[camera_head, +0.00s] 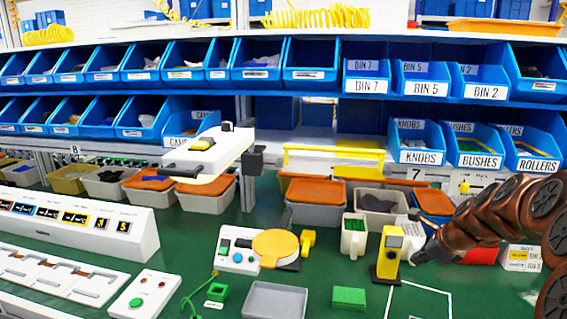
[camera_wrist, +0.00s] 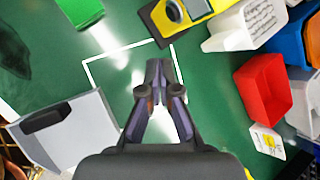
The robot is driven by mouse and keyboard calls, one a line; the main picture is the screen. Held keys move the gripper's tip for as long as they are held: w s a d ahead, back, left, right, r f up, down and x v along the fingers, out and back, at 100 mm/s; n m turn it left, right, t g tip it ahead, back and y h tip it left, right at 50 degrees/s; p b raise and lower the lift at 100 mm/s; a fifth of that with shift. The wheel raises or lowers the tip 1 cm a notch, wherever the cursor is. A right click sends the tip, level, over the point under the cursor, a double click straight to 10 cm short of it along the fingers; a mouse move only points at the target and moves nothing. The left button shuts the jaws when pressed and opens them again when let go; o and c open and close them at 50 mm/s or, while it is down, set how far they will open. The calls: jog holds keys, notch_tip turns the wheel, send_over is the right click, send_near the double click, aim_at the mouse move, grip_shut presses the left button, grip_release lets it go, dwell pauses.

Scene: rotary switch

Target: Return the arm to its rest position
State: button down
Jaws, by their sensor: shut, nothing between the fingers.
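My gripper (camera_wrist: 155,70) is shut and empty in the wrist view, its fingertips together above the green table top. In the head view my copper-coloured arm comes in from the right, and the dark gripper (camera_head: 424,252) is at its left end, just right of a yellow upright switch unit (camera_head: 390,254) with a dark face. The yellow unit also shows at the top of the wrist view (camera_wrist: 178,18), apart from the fingertips. The fingertips point over an area marked by a white outline (camera_wrist: 118,52) on the table.
A red bin (camera_wrist: 263,88) and a white container (camera_wrist: 236,30) stand right of the gripper in the wrist view. A grey tray (camera_head: 275,300), a green block (camera_head: 349,297) and a white panel with a round orange plate (camera_head: 275,243) lie further left. Blue bins (camera_head: 418,143) fill the shelves behind.

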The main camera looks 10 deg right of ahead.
jog(key=s+a+r+n+g+y+p, duration=0.1)
jog(key=s+a+r+n+g+p, duration=0.1)
jog(key=s+a+n, duration=0.75)
jog(key=s+a+r+n+g+p, duration=0.25)
jog(key=s+a+n, duration=0.3)
jog(key=a, duration=0.65)
jog(key=s+a+n+g+h+p, duration=0.2)
jog(key=s+n, duration=1)
jog(key=s, duration=0.8)
jog(key=shift+a+g+p, duration=0.4)
jog(key=shift+a+g, duration=0.5)
jog(key=shift+g, duration=0.15)
